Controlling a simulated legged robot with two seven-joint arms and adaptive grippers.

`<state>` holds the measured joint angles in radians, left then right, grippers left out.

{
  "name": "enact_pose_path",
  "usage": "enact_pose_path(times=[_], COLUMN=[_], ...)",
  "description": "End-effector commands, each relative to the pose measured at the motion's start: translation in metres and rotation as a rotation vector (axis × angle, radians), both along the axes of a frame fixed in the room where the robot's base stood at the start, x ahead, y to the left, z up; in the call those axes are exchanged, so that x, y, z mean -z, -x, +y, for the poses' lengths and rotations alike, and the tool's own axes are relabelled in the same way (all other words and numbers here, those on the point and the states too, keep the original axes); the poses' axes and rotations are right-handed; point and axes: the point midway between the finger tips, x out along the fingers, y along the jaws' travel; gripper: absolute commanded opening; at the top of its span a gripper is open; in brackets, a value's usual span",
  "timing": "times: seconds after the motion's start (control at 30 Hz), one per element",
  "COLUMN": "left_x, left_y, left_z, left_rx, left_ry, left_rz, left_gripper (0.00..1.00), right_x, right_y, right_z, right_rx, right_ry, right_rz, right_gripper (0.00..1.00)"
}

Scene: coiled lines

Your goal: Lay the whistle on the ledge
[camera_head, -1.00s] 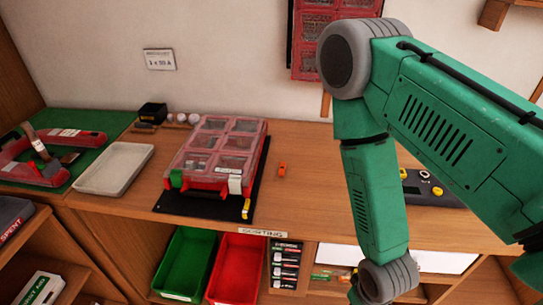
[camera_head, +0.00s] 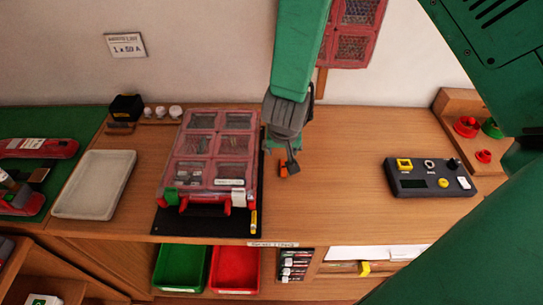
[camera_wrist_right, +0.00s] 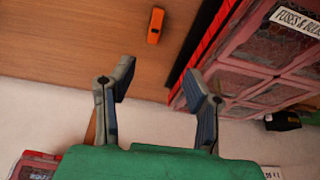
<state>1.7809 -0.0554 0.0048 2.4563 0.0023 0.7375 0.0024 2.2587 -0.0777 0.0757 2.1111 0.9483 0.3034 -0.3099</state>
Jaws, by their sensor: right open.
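A small orange piece, which looks like the whistle (camera_head: 283,171), lies on the wooden tabletop just right of the red organizer case. It also shows in the right wrist view (camera_wrist_right: 156,25), beyond the fingertips and apart from them. My right gripper (camera_head: 283,157) hangs over the table close to it, with open, empty fingers (camera_wrist_right: 158,80). In the head view the gripper partly overlaps the orange piece. A low wooden ledge (camera_head: 146,123) at the back left carries several small white knobs and a black box. My left gripper is out of view.
The red case (camera_head: 208,150) on a black mat stands close beside my right gripper. A grey tray (camera_head: 95,185) lies left, a dark button box (camera_head: 430,178) right. A wooden stand with red and green pieces is at the back right. Bare tabletop lies between.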

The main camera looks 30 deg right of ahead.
Motion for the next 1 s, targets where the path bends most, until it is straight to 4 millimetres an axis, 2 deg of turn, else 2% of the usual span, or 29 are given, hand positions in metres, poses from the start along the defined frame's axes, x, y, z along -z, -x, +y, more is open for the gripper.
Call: enact_pose_path(times=[0.2,0.4,0.5,0.77,1.0], left_x=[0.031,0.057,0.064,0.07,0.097], left_y=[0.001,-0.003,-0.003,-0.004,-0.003], left_z=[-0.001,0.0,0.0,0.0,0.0], left_rx=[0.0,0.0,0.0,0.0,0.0], left_ry=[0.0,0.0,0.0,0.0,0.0], left_rz=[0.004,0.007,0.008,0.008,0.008], left_gripper=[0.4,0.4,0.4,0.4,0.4], right_x=[0.04,0.07,0.078,0.083,0.11], right_y=[-0.011,-0.025,-0.027,-0.029,-0.039], right_z=[-0.008,-0.014,-0.016,-0.018,-0.025], right_rx=[0.003,0.0,0.0,0.001,0.002], right_ry=[-0.001,0.0,0.0,0.0,0.001], right_rz=[0.002,0.006,0.006,0.004,0.005], right_gripper=[0.43,0.43,0.43,0.43,0.43])
